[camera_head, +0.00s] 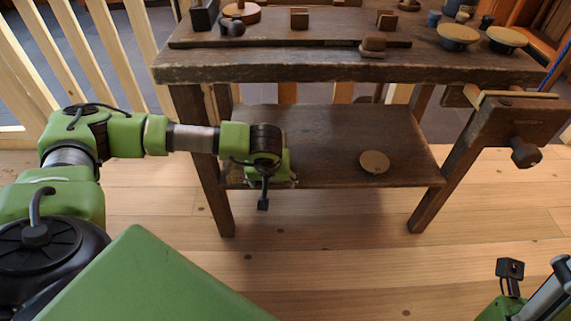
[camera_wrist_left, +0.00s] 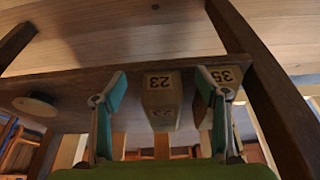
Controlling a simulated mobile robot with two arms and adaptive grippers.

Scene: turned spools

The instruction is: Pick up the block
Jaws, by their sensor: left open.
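In the left wrist view a pale wooden block marked 23 (camera_wrist_left: 161,92) stands on the workbench's lower shelf (camera_wrist_left: 75,88). A second block marked 35 (camera_wrist_left: 232,76) is to its right, partly behind a finger. My left gripper (camera_wrist_left: 160,84) is open, its two teal-padded fingers either side of the 23 block, with gaps showing on both sides. In the head view my left gripper (camera_head: 272,172) is at the left end of the lower shelf (camera_head: 330,135). There it hides the blocks.
A round wooden disc (camera_head: 375,162) lies on the shelf to the right. The bench's dark legs (camera_head: 205,190) flank the shelf, and the thick top (camera_head: 340,68) is above it. Blocks and bowls (camera_head: 458,36) stand on top. The shelf's middle is clear.

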